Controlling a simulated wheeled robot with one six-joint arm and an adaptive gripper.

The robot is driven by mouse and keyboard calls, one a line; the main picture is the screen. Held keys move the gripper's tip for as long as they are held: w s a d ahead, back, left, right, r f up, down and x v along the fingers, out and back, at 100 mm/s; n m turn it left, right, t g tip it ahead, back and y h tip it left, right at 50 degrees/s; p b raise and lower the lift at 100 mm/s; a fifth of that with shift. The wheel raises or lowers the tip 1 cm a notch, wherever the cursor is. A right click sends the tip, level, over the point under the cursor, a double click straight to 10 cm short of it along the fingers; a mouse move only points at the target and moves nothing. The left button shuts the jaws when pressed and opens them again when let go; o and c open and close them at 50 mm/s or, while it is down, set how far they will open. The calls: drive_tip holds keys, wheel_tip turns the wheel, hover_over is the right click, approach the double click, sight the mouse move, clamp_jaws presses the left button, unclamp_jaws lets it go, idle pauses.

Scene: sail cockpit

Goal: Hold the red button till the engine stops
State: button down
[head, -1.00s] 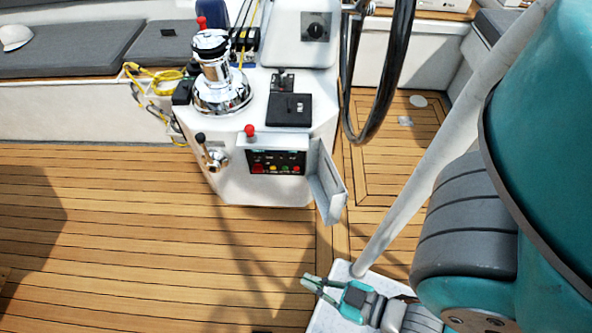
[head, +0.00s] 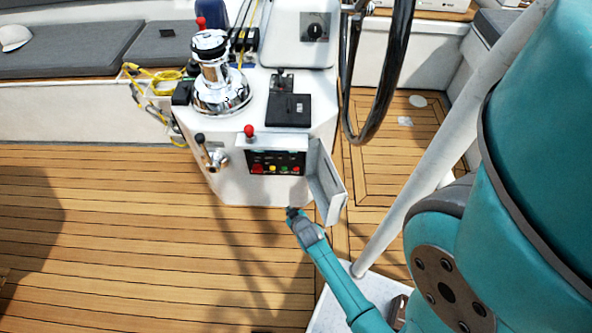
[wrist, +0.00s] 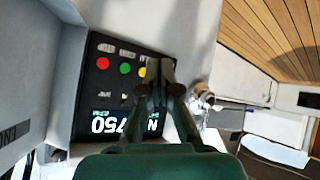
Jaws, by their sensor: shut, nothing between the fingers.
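The engine panel (head: 262,158) is a black face in the white pedestal, its cover standing open. In the head view a larger red button (head: 257,169) sits at its left end, then yellow, green and a smaller red button (head: 296,170). The wrist view shows the panel upside down, with the smaller red button (wrist: 103,63) at left and a lit display (wrist: 124,125) reading 750. My gripper (wrist: 160,75) is shut and empty. Its tips overlap the panel's edge beside the yellow button and hide the larger red one there. In the head view my gripper (head: 292,212) is below the panel; contact cannot be seen.
The open cover (head: 328,185) juts out right of the panel. A lever with a red knob (head: 249,131) stands above it, and a metal handle (head: 210,155) is at its left. A chrome winch (head: 215,80) and the steering wheel (head: 385,85) are higher. Teak floor at left is clear.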

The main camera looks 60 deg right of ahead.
sight(296, 169)
drive_tip(key=w+d+f+g, duration=0.1)
drive_tip(key=d, duration=0.6)
drive_tip(key=shift+d+f+m+h, duration=0.3)
drive_tip(key=shift+d+m, duration=0.1)
drive_tip(key=shift+w, duration=0.15)
drive_tip(key=w+d, duration=0.3)
drive_tip(key=d, duration=0.5)
drive_tip(key=shift+w, duration=0.15)
drive_tip(key=shift+d, duration=0.2)
idle(0.9)
drive_tip(key=shift+w+d, duration=0.15)
drive_tip(key=shift+d, duration=0.05)
drive_tip(key=shift+w+d, duration=0.2)
drive_tip(key=shift+d, duration=0.3)
idle(1.6)
drive_tip(key=shift+a, duration=0.15)
drive_tip(key=shift+s+a, duration=0.35)
drive_tip(key=shift+a, duration=0.35)
